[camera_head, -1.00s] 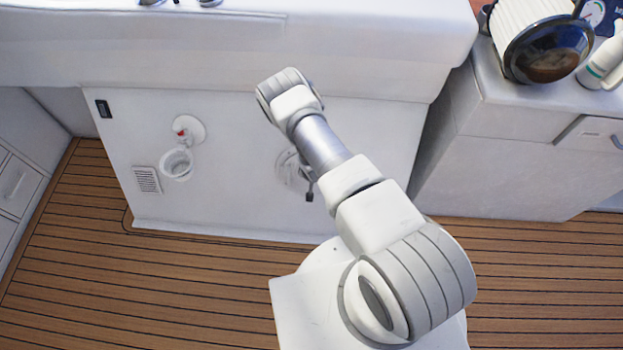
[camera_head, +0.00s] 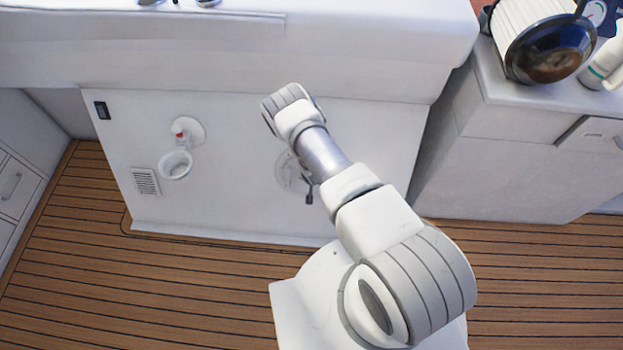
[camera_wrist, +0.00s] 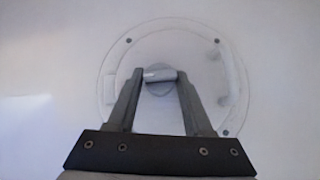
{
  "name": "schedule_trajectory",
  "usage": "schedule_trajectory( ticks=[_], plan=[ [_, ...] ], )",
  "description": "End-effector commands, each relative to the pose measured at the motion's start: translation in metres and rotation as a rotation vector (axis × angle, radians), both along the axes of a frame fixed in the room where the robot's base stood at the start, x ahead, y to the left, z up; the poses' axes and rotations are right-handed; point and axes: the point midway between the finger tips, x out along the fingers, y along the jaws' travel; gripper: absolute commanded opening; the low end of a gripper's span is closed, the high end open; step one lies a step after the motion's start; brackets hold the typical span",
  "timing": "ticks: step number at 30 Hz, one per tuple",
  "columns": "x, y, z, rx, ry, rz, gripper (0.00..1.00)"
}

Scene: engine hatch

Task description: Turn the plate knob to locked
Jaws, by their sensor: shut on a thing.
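The round pale plate (camera_wrist: 108,70) with small screws around its rim fills the middle of the wrist view. In the head view the plate (camera_head: 287,172) is on the white front panel, partly hidden behind my arm. The plate knob (camera_wrist: 160,74) has a light grey bar and sits at the plate's centre. My gripper (camera_wrist: 158,80) has its two dark fingers on either side of the knob, shut on it. The fingers hide part of the knob, and its locked or unlocked setting cannot be read.
A curved white handle (camera_wrist: 232,75) stands at the plate's right side. In the head view a white ring fitting (camera_head: 175,163) with a red part and a vent grille (camera_head: 145,181) are left on the panel. A white cabinet (camera_head: 470,170) stands right. The wooden floor (camera_head: 150,290) is clear.

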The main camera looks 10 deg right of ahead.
Motion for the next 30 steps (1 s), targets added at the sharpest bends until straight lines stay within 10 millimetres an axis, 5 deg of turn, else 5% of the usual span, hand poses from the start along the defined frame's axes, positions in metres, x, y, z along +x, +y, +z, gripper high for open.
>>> schedule_trajectory(
  ticks=[3, 14, 30],
  plan=[
    [0.000, 0.001, 0.000, 0.002, -0.001, 0.000, 0.00],
    [0.002, 0.003, -0.003, -0.050, 0.014, 0.026, 0.00],
    [0.003, 0.010, -0.011, -0.436, 0.137, 0.206, 0.00]
  ],
)
